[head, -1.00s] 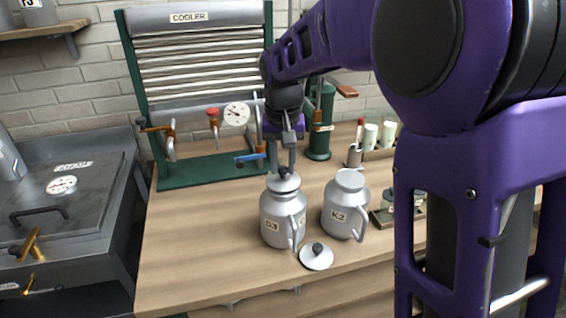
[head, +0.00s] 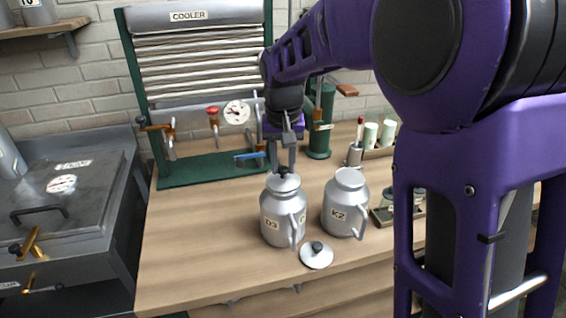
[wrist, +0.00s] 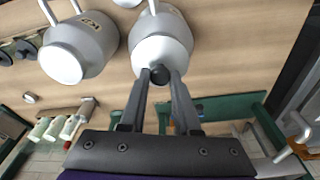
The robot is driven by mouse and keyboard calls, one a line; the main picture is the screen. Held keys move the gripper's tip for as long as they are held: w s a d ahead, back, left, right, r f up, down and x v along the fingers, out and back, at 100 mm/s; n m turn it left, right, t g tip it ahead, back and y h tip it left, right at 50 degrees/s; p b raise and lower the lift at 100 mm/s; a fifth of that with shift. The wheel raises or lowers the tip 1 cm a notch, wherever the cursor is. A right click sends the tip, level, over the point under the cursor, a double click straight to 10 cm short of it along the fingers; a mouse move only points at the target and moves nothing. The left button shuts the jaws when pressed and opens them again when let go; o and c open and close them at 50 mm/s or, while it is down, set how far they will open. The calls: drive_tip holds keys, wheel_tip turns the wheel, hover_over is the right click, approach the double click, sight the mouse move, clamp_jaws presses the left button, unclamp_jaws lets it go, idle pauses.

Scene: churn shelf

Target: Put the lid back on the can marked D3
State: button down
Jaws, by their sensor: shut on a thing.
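The can marked D3 (head: 272,224) stands upright on the wooden bench, its label facing the front left. A grey lid (head: 283,183) with a dark knob sits at its mouth; whether it is fully seated I cannot tell. My gripper (head: 283,165) is above the can, pointing down, its fingers shut on the lid's knob. In the wrist view my gripper (wrist: 160,76) has a fingertip on each side of the dark knob, and the pale lid (wrist: 161,52) covers the can's mouth.
The can marked K2 (head: 345,207) stands just right of D3. Another lid (head: 316,255) with a dark knob lies on the bench in front of both cans. The cooler (head: 195,60) with valves and a gauge stands behind. The bench's front left (head: 190,270) is clear.

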idle(0.4)
drive_tip(key=shift+c, duration=0.4)
unclamp_jaws()
drive_tip(key=shift+r+p, duration=2.1)
drive_tip(key=shift+r, duration=0.35)
drive_tip(key=shift+r+p, duration=0.5)
drive_tip(key=shift+r, duration=0.6)
drive_tip(key=shift+c, duration=0.2)
clamp_jaws()
